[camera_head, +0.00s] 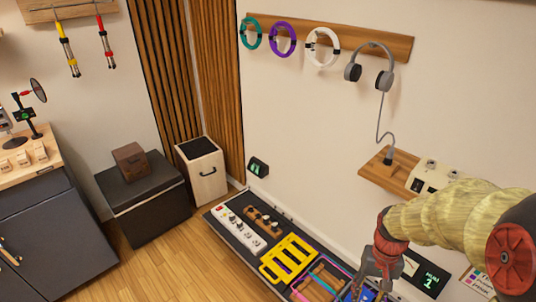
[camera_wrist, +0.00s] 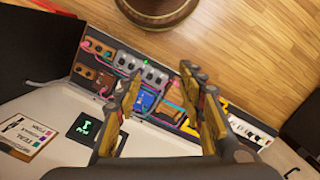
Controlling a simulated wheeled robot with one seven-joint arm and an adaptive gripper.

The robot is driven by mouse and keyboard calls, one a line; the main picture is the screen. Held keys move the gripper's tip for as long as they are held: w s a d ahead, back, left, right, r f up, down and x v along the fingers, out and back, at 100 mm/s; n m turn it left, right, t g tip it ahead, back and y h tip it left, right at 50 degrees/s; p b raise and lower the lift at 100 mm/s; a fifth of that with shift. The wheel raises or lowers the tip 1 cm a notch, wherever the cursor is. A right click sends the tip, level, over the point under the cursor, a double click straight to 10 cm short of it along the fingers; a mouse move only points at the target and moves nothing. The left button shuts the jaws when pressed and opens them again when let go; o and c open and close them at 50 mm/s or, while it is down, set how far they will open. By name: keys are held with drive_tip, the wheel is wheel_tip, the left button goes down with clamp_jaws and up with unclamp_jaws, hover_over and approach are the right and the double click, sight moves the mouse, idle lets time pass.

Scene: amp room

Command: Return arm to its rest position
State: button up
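My arm (camera_head: 448,218) reaches in from the right edge of the head view, with a tan sleeve-like link and red joints. My gripper (camera_head: 372,284) hangs at its end, pointing down over the right part of the pedalboard (camera_head: 218,217). In the wrist view my gripper (camera_wrist: 160,92) shows two yellow-brown fingers spread apart. I see nothing held between them; a blue pedal (camera_wrist: 146,102) and pink cables lie beyond. The height of the fingertips above the board is hard to tell.
A yellow frame (camera_head: 288,259) lies on the board. A small wall shelf (camera_head: 378,174) with a cable plug sits near my arm. Headphones (camera_head: 370,66) and coloured cable coils hang above. A dark box (camera_head: 145,205) and speaker-like cabinet (camera_head: 203,172) stand left. Wooden floor (camera_head: 170,262) is clear.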

drive_tip(key=s+a+r+n+t+p, duration=0.1)
drive_tip(key=s+a+r+t, duration=0.1)
drive_tip(key=r, duration=0.6)
drive_tip(key=s+a+r+n+t+p, duration=0.1)
drive_tip(key=s+a+r+t, duration=0.1)
drive_tip(key=a+r, duration=0.3)
drive_tip(key=s+a+r+n+t+p, duration=0.1)
drive_tip(key=s+a+r+t, duration=0.1)
drive_tip(key=r, duration=1)
drive_tip(key=shift+a+n+t+p, duration=0.35)
drive_tip(key=shift+a+t, duration=0.25)
drive_tip(key=shift+a, duration=0.35)
drive_tip(key=shift+s, duration=0.15)
